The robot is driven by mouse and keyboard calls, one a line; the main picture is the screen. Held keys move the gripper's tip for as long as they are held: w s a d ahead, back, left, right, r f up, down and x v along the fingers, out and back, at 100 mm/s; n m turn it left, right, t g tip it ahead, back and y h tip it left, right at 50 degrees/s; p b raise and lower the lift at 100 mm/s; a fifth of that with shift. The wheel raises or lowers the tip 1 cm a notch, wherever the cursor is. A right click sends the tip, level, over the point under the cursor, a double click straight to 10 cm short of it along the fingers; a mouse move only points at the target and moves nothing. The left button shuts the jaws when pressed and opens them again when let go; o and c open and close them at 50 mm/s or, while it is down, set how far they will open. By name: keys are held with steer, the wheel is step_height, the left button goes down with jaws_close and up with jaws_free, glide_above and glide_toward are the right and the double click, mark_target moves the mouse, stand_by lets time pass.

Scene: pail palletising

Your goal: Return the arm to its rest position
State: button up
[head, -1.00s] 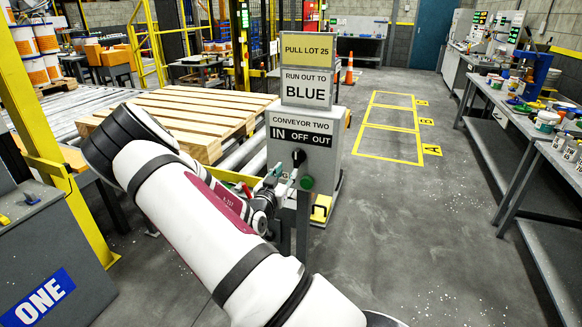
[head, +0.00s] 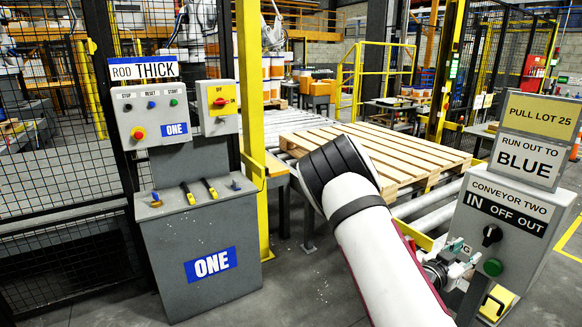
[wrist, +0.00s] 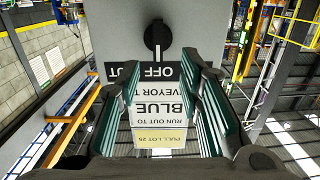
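My gripper (head: 460,258) is at the left side of the grey CONVEYOR TWO box, at about the height of its controls. In the wrist view my gripper (wrist: 155,75) is open, with its two green-lined fingers apart and nothing between them. The box face (wrist: 108,35) fills the upper middle of that view, upside down. Its black selector knob (wrist: 157,38) lies beyond the fingertips, apart from them, with its white mark towards OFF. My arm reaches in from below.
The CONVEYOR TWO box (head: 535,215) carries PULL LOT 25 and RUN OUT TO BLUE signs. A wooden pallet (head: 375,150) lies on rollers behind my arm. A grey console marked ONE (head: 205,225) and a yellow post (head: 252,110) stand at left. Floor between is clear.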

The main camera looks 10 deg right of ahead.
steer(key=w+a+r+n+y, duration=0.15)
steer(key=w+a+y, duration=0.25)
steer(key=a+y, duration=0.65)
steer(key=s+a+r+n+t+y, duration=0.1)
steer(key=s+a+r+n+y, duration=0.1)
steer(key=a+r, duration=0.45)
steer(key=s+a+r+n+y, duration=0.2)
steer(key=s+a+r+y, duration=0.15)
steer(key=a, duration=0.55)
steer(key=s+a+r+n+g, duration=0.1)
steer(key=s+a+r+n, duration=0.1)
steer(key=s, duration=0.6)
steer(key=s+a+r+n, duration=0.3)
steer(key=s+r, duration=0.1)
steer(key=s, duration=0.4)
steer(key=s+a+r+n+g, duration=0.1)
steer(key=s+a+r+n, duration=0.2)
steer(key=s, duration=0.5)
steer(key=shift+g, duration=0.3)
